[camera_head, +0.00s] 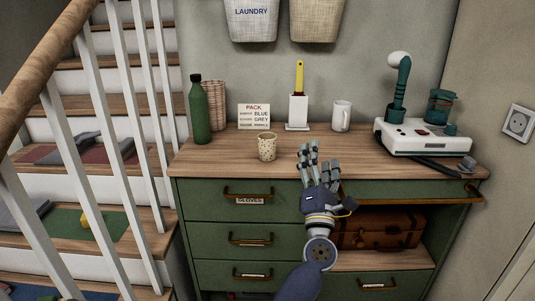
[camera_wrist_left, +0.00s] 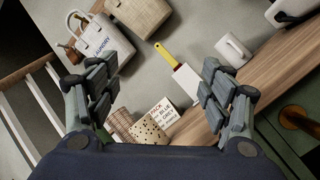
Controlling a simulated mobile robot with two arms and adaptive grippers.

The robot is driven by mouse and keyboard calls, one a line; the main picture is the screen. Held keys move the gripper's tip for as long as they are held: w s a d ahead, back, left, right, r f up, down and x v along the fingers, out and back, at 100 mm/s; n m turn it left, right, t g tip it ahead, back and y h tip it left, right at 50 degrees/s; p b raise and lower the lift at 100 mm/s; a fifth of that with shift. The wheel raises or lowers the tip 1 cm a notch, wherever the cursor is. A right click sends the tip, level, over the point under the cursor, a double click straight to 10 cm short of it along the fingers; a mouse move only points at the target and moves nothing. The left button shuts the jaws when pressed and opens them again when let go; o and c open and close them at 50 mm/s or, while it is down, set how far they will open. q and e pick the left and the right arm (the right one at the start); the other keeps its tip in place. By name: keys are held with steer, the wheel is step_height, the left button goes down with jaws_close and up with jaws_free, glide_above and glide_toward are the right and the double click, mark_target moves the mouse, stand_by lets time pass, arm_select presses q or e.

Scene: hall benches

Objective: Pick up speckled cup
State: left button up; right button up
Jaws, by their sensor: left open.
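The speckled cup (camera_head: 267,148), pale with dark spots, stands upright near the front edge of the wooden dresser top (camera_head: 350,158). My left gripper (camera_head: 311,149) is open and empty, just right of the cup and apart from it, over the front of the top. In the left wrist view the speckled cup (camera_wrist_left: 149,130) shows low between the spread fingers of my left gripper (camera_wrist_left: 163,85), its lower part hidden by the gripper's body. My right gripper is not in view.
A green bottle (camera_head: 199,112), woven cup (camera_head: 215,104), sign (camera_head: 254,116), yellow-handled tool in a white block (camera_head: 298,108) and white mug (camera_head: 341,116) stand behind. A white device (camera_head: 425,138) sits at right. Stairs with a railing (camera_head: 55,120) are at left.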

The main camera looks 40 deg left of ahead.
mark_target(272, 145)
arm_select(q)
steer(key=w+a+n+g+y, duration=0.1)
steer(key=a+n+g, duration=0.3)
steer(key=a+n, duration=0.1)
steer(key=w+a+f+n+g+y, duration=0.1)
steer(key=a+n+g, duration=0.3)
steer(key=a+n, duration=0.2)
steer(key=w+a+f+n+g+y, duration=0.1)
steer(key=a+n+g, duration=0.3)
steer(key=a, duration=0.5)
steer(key=shift+f+n, duration=0.15)
steer(key=shift+n, duration=0.75)
steer(key=c, duration=1.3)
